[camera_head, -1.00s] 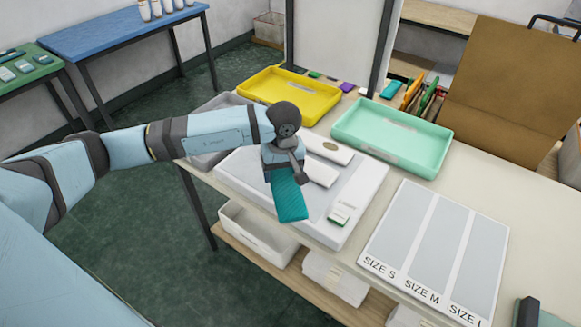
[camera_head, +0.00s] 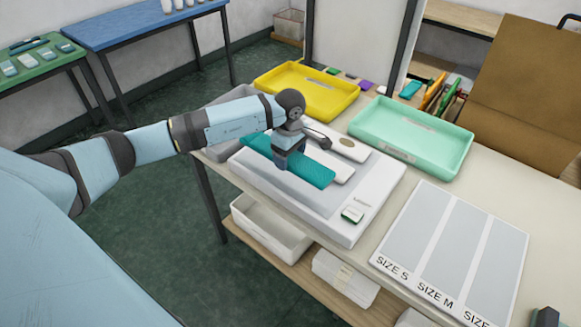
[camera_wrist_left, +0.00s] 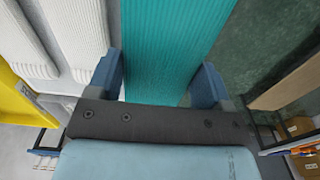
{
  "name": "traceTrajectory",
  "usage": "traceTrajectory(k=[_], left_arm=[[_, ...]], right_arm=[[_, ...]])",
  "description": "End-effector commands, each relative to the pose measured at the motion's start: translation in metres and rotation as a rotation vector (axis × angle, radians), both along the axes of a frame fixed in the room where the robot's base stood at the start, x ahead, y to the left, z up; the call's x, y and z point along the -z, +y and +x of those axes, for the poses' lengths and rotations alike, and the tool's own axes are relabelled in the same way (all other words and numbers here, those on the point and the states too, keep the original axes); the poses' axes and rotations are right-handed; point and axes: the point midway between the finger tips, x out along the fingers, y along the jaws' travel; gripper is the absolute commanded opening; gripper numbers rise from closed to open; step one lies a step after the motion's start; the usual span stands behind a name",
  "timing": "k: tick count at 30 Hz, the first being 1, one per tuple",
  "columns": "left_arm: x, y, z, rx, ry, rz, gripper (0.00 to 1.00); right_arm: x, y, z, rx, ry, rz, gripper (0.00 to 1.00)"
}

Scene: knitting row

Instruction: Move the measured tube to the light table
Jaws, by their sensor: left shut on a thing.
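The teal ribbed tube (camera_head: 315,173) is flat and long. My left gripper (camera_head: 289,160) is shut on it near its middle and holds it over the white light table with a grey panel (camera_head: 385,190). I cannot tell whether the tube touches the panel. In the left wrist view the tube (camera_wrist_left: 175,45) runs between the two blue fingers (camera_wrist_left: 155,85). My right gripper is not in view.
White knitted pieces (camera_head: 348,149) lie behind the tube on the light table. A small green-and-white block (camera_head: 352,215) sits at its front corner. A yellow tray (camera_head: 305,90), a mint tray (camera_head: 410,140) and the size board (camera_head: 450,250) stand around it.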

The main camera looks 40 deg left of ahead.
Motion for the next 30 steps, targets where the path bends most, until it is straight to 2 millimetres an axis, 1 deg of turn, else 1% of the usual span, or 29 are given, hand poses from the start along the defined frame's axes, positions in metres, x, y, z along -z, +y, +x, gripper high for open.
traceTrajectory(k=[1, 3, 8, 15, 18, 23, 27, 28, 29, 30], left_arm=[[0.007, 0.000, -0.001, 0.001, 0.001, 0.000, 0.51], [0.014, -0.001, 0.000, 0.000, 0.000, 0.000, 0.51], [0.024, 0.000, 0.000, 0.000, 0.000, -0.001, 0.51], [0.057, 0.000, 0.000, 0.000, 0.000, 0.000, 0.51], [0.061, 0.000, 0.000, 0.001, -0.002, 0.000, 0.51], [0.061, 0.000, 0.000, 0.001, -0.002, 0.000, 0.51], [0.066, 0.000, 0.000, 0.001, -0.002, 0.001, 0.51], [0.064, 0.000, 0.000, 0.001, -0.002, 0.001, 0.80], [0.064, 0.000, 0.000, 0.001, -0.002, 0.001, 0.87], [0.064, 0.000, 0.000, 0.001, -0.002, 0.001, 0.96]], right_arm=[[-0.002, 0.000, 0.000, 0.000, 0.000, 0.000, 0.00], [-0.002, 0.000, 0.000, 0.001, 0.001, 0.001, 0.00], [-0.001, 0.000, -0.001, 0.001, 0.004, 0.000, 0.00], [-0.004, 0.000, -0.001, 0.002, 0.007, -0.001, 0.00], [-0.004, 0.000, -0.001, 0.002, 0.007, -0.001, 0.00], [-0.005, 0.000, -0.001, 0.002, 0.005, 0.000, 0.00], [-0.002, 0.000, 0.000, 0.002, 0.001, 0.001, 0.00], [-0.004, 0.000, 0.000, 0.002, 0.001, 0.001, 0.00], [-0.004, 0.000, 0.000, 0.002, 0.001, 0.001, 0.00], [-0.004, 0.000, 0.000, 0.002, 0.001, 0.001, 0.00]])
